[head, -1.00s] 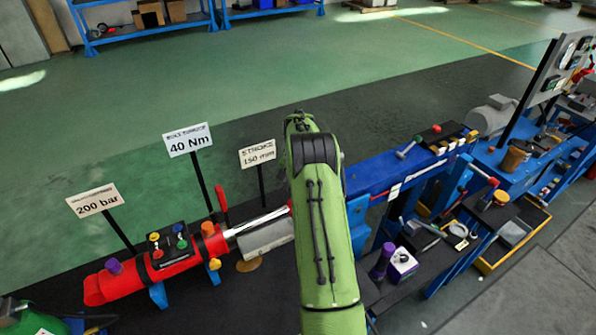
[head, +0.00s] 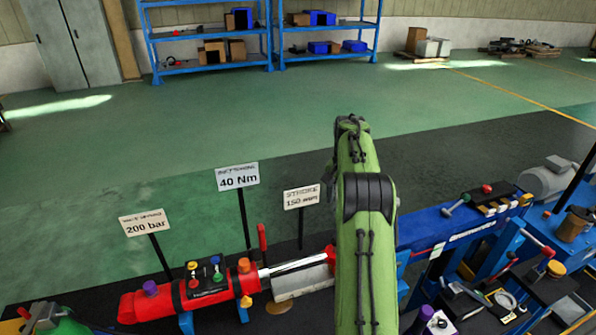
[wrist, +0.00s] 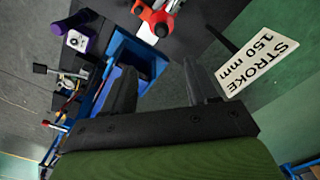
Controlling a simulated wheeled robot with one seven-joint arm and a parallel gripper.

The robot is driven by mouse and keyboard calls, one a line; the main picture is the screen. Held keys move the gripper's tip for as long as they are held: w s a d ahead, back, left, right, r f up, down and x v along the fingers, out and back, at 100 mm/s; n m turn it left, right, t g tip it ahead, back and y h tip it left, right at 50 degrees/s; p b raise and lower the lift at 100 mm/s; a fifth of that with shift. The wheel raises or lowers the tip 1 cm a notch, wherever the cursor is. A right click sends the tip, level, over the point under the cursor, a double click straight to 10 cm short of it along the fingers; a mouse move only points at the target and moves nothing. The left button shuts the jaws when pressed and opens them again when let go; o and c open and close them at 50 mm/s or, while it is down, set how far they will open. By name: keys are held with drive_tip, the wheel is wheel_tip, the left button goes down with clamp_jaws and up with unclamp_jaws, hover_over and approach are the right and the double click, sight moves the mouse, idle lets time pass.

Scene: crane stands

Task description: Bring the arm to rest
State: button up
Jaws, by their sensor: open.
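My green arm rises through the middle of the head view, and its elbow and forearm hide part of the blue bench behind. My gripper (wrist: 162,85) shows in the wrist view with its two dark fingers apart and nothing between them. It is hidden behind the arm in the head view. Beyond the fingers in the wrist view are the blue stand, a red part (wrist: 160,18) and the "STROKE 150 mm" sign (wrist: 257,62). The fingers appear clear of them, though the exact gap cannot be told.
The blue bench (head: 450,228) with tools stands at right. Blue shelves (head: 205,66) stand far back. The green floor between is clear.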

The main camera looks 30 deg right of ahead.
drive_tip(key=s+a+r+n+t, duration=0.1)
drive_tip(key=s+a+r+n, duration=0.15)
drive_tip(key=a+r, duration=0.35)
drive_tip(key=s+a+r+n+t+h, duration=0.1)
drive_tip(key=s+a+r+n, duration=0.15)
drive_tip(key=a, duration=0.65)
drive_tip(key=s+a+r+n+t, duration=0.1)
drive_tip(key=s+a+r, duration=0.2)
drive_tip(key=a+r, duration=0.3)
drive_tip(key=s+a+f+n+t, duration=0.1)
drive_tip(key=s+a+f+n, duration=0.2)
drive_tip(key=s+a, duration=0.2)
drive_tip(key=s+a+f+n+t+y+b, duration=0.1)
drive_tip(key=s+a+f+n, duration=0.2)
drive_tip(key=s, duration=0.9)
drive_tip(key=a, duration=0.3)
drive_tip(key=shift+s+f+t, duration=0.2)
drive_tip(key=shift+s+t, duration=0.1)
drive_tip(key=shift+a, duration=0.1)
